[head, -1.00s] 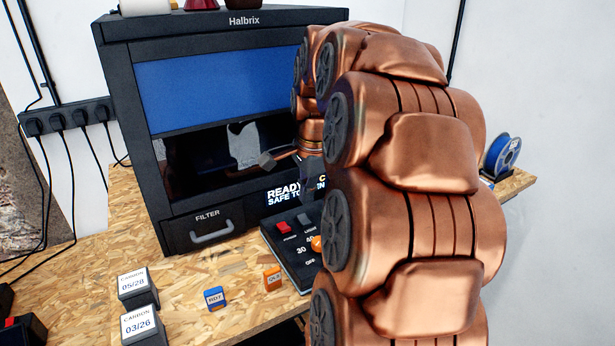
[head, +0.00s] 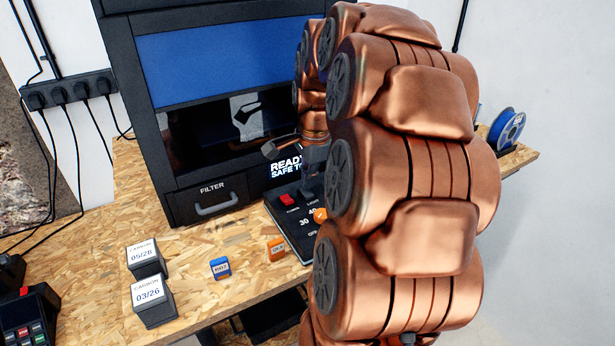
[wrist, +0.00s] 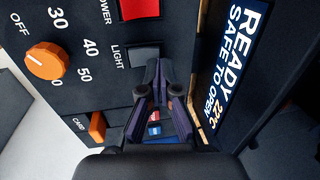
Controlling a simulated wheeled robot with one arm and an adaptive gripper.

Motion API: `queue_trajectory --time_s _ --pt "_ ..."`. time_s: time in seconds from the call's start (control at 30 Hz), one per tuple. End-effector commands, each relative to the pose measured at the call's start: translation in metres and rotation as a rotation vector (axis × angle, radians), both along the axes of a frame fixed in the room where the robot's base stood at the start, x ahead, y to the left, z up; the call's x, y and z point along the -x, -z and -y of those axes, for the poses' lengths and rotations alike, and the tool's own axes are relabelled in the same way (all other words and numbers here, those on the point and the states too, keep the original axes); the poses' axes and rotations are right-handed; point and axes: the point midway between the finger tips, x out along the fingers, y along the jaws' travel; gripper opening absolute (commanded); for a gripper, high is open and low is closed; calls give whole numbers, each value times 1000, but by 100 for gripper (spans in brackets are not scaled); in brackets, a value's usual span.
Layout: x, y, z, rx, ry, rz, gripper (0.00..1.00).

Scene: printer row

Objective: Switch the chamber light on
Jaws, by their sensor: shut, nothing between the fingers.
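The light switch (wrist: 143,56) is a grey rocker beside the LIGHT label on the dark control panel (wrist: 95,85). In the wrist view, my gripper (wrist: 158,72) is shut and empty, its fingertips at the switch's lower right edge. I cannot tell whether they touch it. In the head view my gripper (head: 309,188) is over the panel and hides the switch. The chamber window (head: 215,135) of the Halbrix printer is dark, with a pale shape in it.
The red power switch (wrist: 138,8) is next to the light switch. The display (wrist: 236,62) reads READY, SAFE TO OPEN. Carbon boxes (head: 150,300), a blue block (head: 220,268) and an orange block (head: 276,249) stand on the bench.

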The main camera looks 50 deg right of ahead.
Motion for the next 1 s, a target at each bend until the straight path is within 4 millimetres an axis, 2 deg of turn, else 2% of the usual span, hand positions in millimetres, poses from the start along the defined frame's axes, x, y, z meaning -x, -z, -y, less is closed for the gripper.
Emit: queue_trajectory --time_s 0.17,0.47,1.0 --pt "-2 6 2 -17 1 -51 0" --pt "-1 4 1 -19 1 -55 0" --pt "13 0 -4 -17 1 -52 0"
